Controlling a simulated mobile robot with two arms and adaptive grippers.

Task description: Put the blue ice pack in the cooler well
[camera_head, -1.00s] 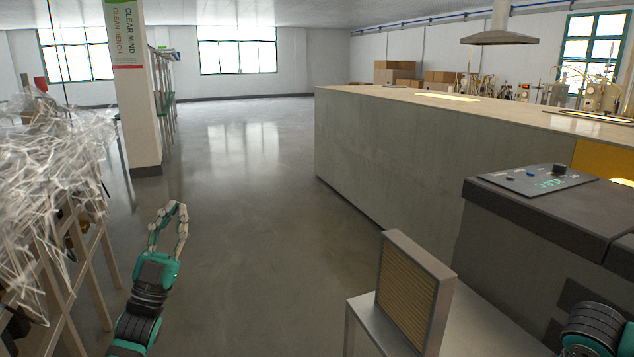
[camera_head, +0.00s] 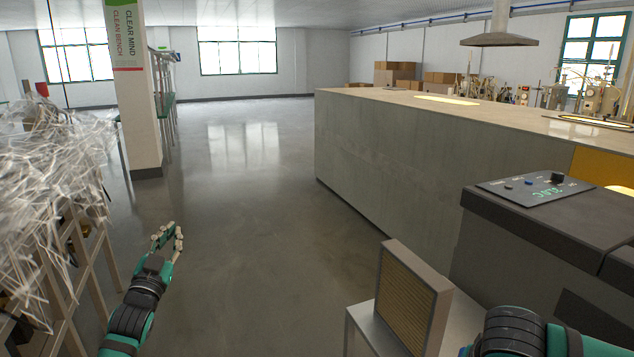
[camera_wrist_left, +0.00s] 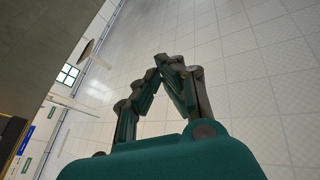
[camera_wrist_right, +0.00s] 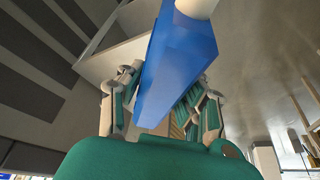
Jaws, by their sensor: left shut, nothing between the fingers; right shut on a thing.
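The blue ice pack (camera_wrist_right: 178,62) is a blue block with a white cap (camera_wrist_right: 198,7), seen in the right wrist view. My right gripper (camera_wrist_right: 165,90) is shut on it, a finger on each side. In the head view the right arm shows at the lower right, but its fingers and the pack are out of frame. My left gripper (camera_head: 177,230) is shut and empty over the open floor; its closed fingertips also show in the left wrist view (camera_wrist_left: 162,62). A dark grey unit with a control panel and green display (camera_head: 545,190) stands at the right. No well opening shows in the head view.
A framed filter with tan pleats (camera_head: 410,300) stands on a small white table (camera_head: 368,325), left of my right arm. A long grey counter (camera_head: 400,150) runs behind. A rack with clear wrapping (camera_head: 50,170) is at the left. The middle floor is clear.

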